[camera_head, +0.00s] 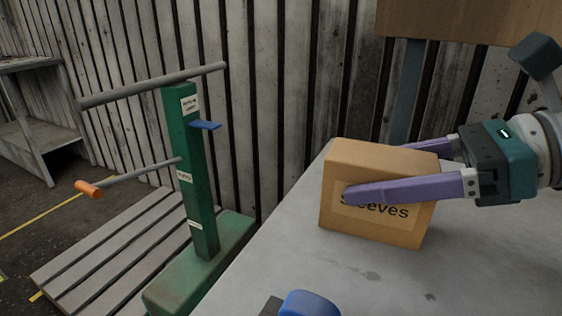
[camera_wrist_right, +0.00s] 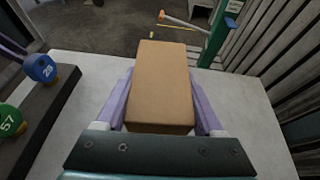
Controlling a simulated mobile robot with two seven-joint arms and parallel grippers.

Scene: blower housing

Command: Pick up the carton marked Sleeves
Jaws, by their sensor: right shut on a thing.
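The brown carton (camera_head: 375,230) marked Sleeves is on or just above the grey table in the head view; I cannot tell whether its base touches. Its label is partly covered by a purple finger of my right gripper (camera_head: 380,172). The right gripper is shut on the carton, with one finger along the front face and the other behind it. In the right wrist view the carton (camera_wrist_right: 160,85) sits between the two purple fingers (camera_wrist_right: 158,103).
The grey table (camera_head: 300,265) has bare room left of the carton. A green post (camera_head: 202,215) with grey bars and an orange-ended handle (camera_head: 88,188) stands beyond its left edge. A dark rack (camera_wrist_right: 45,105) with blue and green numbered pieces lies left in the wrist view. A slatted pallet (camera_head: 110,250) is on the floor.

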